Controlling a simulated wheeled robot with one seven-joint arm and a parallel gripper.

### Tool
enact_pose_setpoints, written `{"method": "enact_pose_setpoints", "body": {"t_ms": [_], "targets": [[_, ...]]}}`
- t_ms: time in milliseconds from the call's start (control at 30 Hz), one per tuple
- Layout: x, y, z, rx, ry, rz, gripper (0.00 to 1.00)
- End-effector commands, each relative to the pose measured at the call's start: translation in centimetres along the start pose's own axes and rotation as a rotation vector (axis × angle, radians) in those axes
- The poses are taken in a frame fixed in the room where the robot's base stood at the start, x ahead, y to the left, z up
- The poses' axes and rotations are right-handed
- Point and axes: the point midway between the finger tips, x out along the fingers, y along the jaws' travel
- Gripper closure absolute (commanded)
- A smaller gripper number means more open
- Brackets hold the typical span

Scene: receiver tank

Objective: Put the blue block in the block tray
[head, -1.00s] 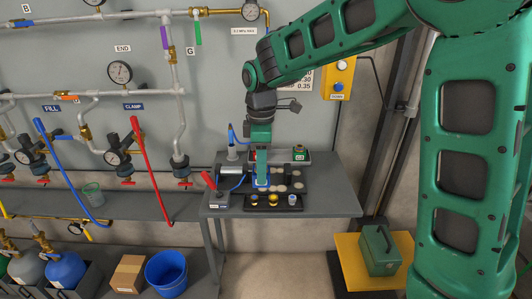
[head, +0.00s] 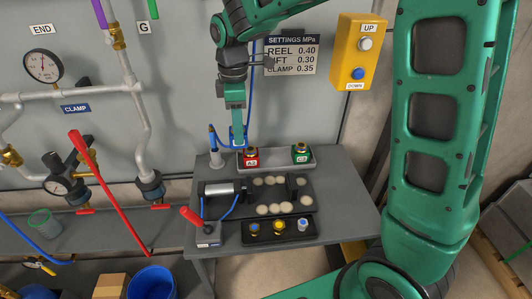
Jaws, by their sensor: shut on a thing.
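My gripper (head: 238,138) hangs over the back of the bench, pointing down. It is shut on the blue block (head: 238,140), which shows only as a blue edge around the green fingers. The grey block tray (head: 275,163) lies along the back of the bench. It holds a red block labelled A2 (head: 251,159) left of its middle and a green block (head: 300,154) at its right end. A gap lies between them. The held block is at the tray's left end, close by the red block; whether it touches the tray is hidden.
A stand with a blue hose (head: 215,152) is just left of the tray. In front are a dark board with pale discs (head: 270,209), a silver cylinder (head: 219,189), a red-handled lever (head: 196,219) and a black tray with fittings (head: 278,238). The bench's right side (head: 345,210) is clear.

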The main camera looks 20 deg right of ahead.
Motion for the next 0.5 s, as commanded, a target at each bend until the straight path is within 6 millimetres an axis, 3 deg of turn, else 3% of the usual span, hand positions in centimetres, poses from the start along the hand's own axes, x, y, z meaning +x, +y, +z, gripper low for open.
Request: {"method": "enact_pose_setpoints", "body": {"t_ms": [167,500], "targets": [[0.8,0.1,0.9,-0.004,-0.002,-0.002,0.92],[4.8,1.6,6.4,-0.016,-0.001,-0.002,0.92]]}}
